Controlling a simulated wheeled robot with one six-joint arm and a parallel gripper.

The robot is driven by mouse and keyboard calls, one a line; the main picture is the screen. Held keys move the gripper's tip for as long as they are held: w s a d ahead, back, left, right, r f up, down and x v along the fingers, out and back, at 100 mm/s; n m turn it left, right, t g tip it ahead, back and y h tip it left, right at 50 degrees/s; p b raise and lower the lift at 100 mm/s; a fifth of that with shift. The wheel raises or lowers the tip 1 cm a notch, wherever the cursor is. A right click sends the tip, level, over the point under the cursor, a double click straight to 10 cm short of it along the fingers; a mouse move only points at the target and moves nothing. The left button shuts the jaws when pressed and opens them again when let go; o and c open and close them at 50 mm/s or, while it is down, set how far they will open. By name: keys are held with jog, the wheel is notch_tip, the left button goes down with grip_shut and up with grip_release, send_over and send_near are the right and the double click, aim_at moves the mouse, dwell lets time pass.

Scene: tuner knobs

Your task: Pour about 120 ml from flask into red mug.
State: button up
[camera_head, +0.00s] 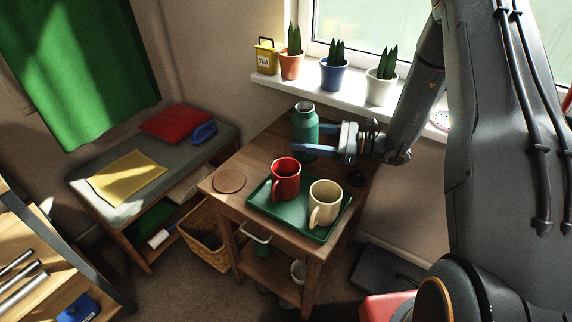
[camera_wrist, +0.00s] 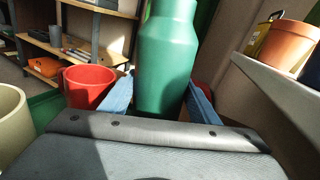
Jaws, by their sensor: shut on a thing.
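The green flask (camera_head: 305,124) stands upright at the back of the small wooden table, open at the top in the head view. My gripper (camera_head: 316,138) reaches it from the right, with blue fingers around its body. In the wrist view the flask (camera_wrist: 166,60) is between the two fingers (camera_wrist: 160,98), and its top is out of frame. The red mug (camera_head: 286,180) stands upright on a green tray (camera_head: 265,205), in front of the flask. It also shows in the wrist view (camera_wrist: 90,86). The mug's contents cannot be made out.
A cream mug (camera_head: 324,203) stands on the tray right of the red mug. A round brown coaster (camera_head: 229,180) lies left of the tray. Potted plants (camera_head: 335,72) and a yellow tea tin (camera_head: 266,56) stand on the windowsill behind the table.

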jog(key=shift+s+a+r+m, duration=0.1)
jog(key=shift+r+m, duration=0.3)
jog(key=shift+m, duration=0.3)
jog(key=shift+r+p, duration=0.15)
jog(key=shift+p, duration=0.2)
dwell(2.1)
